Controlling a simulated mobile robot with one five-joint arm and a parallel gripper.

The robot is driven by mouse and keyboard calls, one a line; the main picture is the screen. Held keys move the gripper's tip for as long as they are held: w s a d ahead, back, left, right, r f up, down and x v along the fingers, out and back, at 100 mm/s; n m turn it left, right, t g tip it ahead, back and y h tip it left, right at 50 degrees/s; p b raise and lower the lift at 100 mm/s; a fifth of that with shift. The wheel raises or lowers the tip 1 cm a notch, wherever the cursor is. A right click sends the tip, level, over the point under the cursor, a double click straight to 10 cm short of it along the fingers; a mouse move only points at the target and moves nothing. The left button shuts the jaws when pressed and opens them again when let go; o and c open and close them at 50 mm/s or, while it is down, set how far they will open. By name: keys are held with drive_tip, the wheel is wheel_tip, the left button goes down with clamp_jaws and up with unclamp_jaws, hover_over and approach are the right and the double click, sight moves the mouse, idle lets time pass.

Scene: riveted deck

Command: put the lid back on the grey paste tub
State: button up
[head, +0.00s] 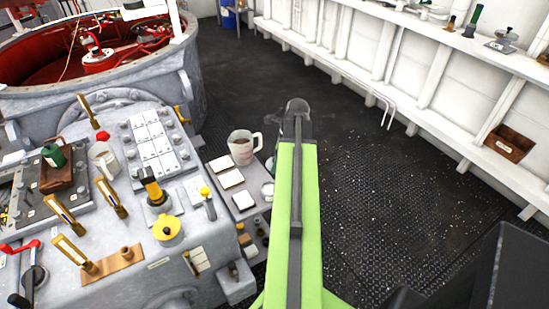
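My gripper (297,108) is at the far end of my green arm, which reaches forward over the dark floor just right of the side shelf. Its fingers are small and seen from behind, so I cannot tell whether they are open or shut, or hold anything. I cannot pick out a grey paste tub or its lid for certain. A small pale round thing (267,190) sits on the side shelf (254,212), close against the left of my arm and perhaps partly hidden by it. It is too small to tell whether it is a tub or a lid.
The floor (390,190) right of my arm is clear.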

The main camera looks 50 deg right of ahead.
drive_tip(key=s+a+n+y, duration=0.1)
drive_tip(key=s+a+n, duration=0.1)
drive_tip(key=a+n, duration=0.35)
drive_tip(key=shift+m+g, duration=0.25)
drive_tip(key=shift+g, duration=0.15)
drive_tip(key=b+x, duration=0.4)
drive_tip(key=d+b+x, duration=0.1)
drive_tip(key=b, duration=0.1)
drive_tip(key=shift+s+f, duration=0.2)
drive_tip(key=shift+f, duration=0.35)
drive_tip(key=shift+a+f, duration=0.1)
drive_tip(key=shift+f, duration=0.05)
idle(0.9)
drive_tip(key=o, duration=1.6)
